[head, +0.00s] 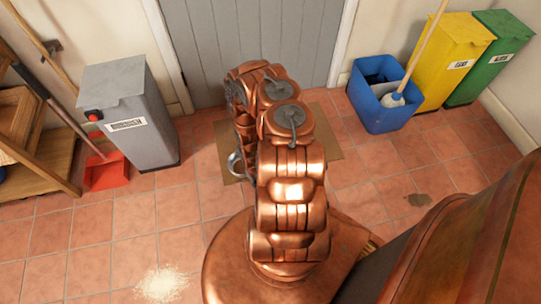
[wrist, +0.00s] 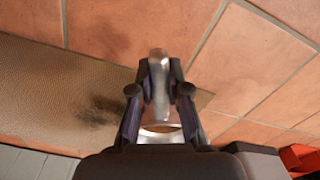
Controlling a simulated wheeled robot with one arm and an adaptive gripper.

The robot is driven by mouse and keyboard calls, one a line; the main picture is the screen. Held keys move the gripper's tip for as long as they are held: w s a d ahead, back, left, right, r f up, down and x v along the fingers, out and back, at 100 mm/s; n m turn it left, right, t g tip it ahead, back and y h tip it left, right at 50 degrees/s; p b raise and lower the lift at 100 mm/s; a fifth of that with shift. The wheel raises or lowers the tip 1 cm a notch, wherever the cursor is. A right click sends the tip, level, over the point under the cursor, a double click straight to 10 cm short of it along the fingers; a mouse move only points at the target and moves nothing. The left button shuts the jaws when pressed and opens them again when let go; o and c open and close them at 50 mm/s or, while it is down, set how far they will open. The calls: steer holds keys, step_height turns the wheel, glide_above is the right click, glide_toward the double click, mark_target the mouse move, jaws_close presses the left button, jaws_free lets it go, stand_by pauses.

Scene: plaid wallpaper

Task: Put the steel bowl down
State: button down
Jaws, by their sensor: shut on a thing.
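The steel bowl (wrist: 160,112) shows in the wrist view between the two dark fingers of my gripper (wrist: 159,76). The gripper is shut on it, and the bowl looks edge-on and shiny. In the head view a small curved piece of the steel bowl (head: 235,164) shows just left of my copper arm, over the brown doormat. The rest of the bowl and my gripper are hidden behind the arm there. I cannot tell how high the bowl is above the floor.
The doormat (head: 326,130) lies before the grey door (head: 250,35). Left stand a grey bin (head: 130,115), red dustpan (head: 106,172) and wooden shelf (head: 35,150). Right are a blue bucket (head: 385,108), yellow bin (head: 450,60) and green bin (head: 495,55). White powder (head: 162,284) marks open tiles.

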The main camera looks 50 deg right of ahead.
steer(key=w+d+b, duration=0.1)
steer(key=d, duration=0.3)
steer(key=w+d+f+b, duration=0.1)
steer(key=d, duration=0.3)
steer(key=w+d+b, duration=0.1)
steer(key=d, duration=0.4)
steer(key=shift+w+f+b, duration=0.1)
steer(key=shift+f+b, duration=0.05)
steer(key=shift+b, duration=0.2)
step_height(320, 180, down, 4)
steer(key=shift+r+b, duration=0.2)
steer(key=shift+b, duration=1.05)
steer(key=shift+r, duration=0.1)
steer(key=c, duration=1.1)
jaws_free()
steer(key=shift+c, duration=0.2)
